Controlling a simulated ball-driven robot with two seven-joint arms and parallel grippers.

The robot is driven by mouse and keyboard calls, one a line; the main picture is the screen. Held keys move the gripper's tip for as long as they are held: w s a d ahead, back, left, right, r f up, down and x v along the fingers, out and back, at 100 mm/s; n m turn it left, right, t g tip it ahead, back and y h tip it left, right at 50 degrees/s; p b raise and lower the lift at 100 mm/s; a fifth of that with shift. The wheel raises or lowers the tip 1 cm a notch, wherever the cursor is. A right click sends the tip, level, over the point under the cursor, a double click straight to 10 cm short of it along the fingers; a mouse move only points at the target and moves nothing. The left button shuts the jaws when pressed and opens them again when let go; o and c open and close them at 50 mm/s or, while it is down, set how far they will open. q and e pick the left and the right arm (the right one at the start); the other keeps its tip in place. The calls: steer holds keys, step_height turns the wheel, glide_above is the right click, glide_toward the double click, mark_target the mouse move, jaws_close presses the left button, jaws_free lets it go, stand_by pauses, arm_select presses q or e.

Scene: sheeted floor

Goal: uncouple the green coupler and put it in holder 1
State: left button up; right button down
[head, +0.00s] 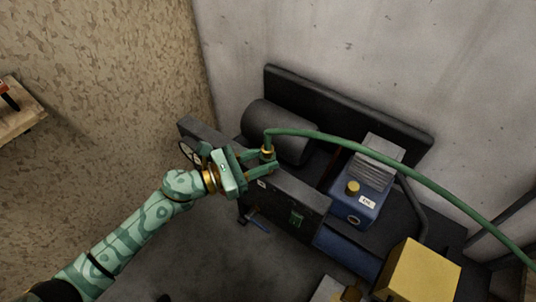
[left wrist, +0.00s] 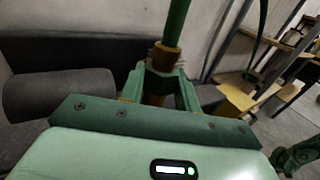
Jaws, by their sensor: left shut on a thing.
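My left gripper (head: 268,160) is shut on the green hose's coupler (head: 267,151), which has brass-coloured parts. The coupler stands roughly upright between the fingers, above the dark front panel (head: 305,198) of a machine. In the left wrist view, my left gripper (left wrist: 161,88) has a finger on each side of the coupler (left wrist: 166,56). The fingers hide its lower end, so I cannot tell whether it is joined to anything below. The green hose (head: 400,172) arches from it to the right. I cannot make out which part is holder 1. My right gripper is not in view.
Behind the panel lie a dark cylinder tank (head: 278,130) and a blue unit (head: 350,208) with a brass knob. A round gauge (head: 189,152) is beside my left wrist. A yellow box (head: 420,272) stands lower right. A wall closes the back; the left floor is mostly clear.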

mark_target(264, 148)
arm_select(q)
steer(key=shift+r, duration=0.15)
jaws_close()
steer(key=shift+r+p, duration=1.35)
steer(key=shift+r, duration=0.5)
steer(key=shift+r+p, duration=0.4)
steer(key=shift+r, duration=0.15)
steer(key=shift+r, duration=0.1)
steer(key=shift+r+p, duration=1.35)
steer(key=shift+r, duration=0.5)
